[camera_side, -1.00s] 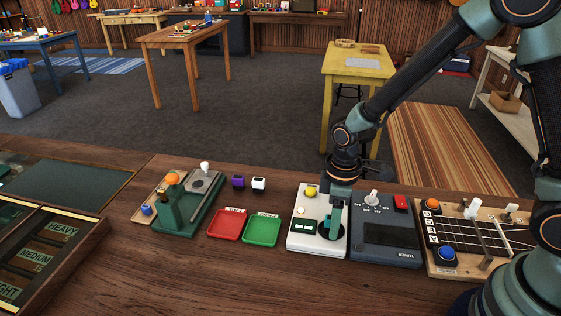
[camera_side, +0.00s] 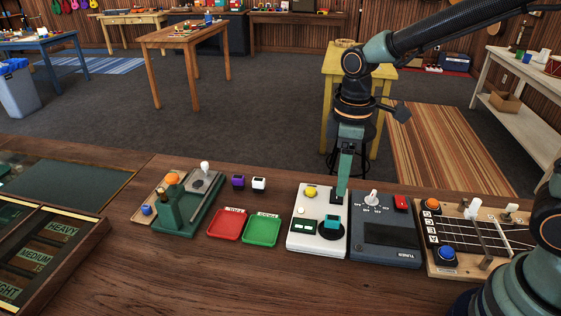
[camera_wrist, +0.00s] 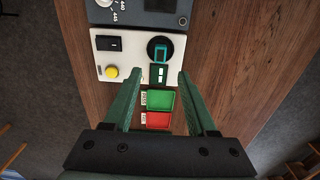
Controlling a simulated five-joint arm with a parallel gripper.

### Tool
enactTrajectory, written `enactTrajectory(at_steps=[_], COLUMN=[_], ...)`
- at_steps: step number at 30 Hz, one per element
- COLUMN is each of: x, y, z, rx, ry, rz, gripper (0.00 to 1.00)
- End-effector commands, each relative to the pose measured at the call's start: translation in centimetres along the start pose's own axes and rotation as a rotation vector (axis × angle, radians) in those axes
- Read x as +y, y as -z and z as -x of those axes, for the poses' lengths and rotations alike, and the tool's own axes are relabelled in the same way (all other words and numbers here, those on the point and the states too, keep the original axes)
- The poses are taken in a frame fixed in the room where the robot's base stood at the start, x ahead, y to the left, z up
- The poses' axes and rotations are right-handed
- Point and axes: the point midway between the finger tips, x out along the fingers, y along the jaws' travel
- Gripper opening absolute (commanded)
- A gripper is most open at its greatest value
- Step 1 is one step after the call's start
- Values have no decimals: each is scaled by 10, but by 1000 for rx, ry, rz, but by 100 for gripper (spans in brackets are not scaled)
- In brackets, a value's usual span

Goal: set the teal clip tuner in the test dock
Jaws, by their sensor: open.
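The teal clip tuner (camera_side: 332,221) sits on the black round pad (camera_side: 326,234) of the white test dock (camera_side: 302,242). The wrist view also shows the teal tuner (camera_wrist: 161,51) on the black pad (camera_wrist: 151,44). My gripper (camera_side: 342,197) is above and behind the tuner in the side view, apart from it. In the wrist view my gripper (camera_wrist: 159,73) has its two green fingers spread wide with nothing between them.
A dark grey tuner box (camera_side: 388,236) stands right of the dock. A green tray (camera_side: 262,230) and a red tray (camera_side: 227,224) lie left of it. A purple tuner (camera_side: 238,181) and a white one (camera_side: 259,184) stand behind the trays. The front counter is clear.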

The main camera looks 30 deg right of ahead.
Motion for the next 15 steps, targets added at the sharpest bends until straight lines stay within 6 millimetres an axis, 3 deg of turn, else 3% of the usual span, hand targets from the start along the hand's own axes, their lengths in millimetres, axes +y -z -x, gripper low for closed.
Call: enactTrajectory(at_steps=[5,15], x=[6,10], y=[-16,-72], z=[27,79], rx=[76,325], ry=[-46,-154], rz=[-130,-553], gripper=[57,57])
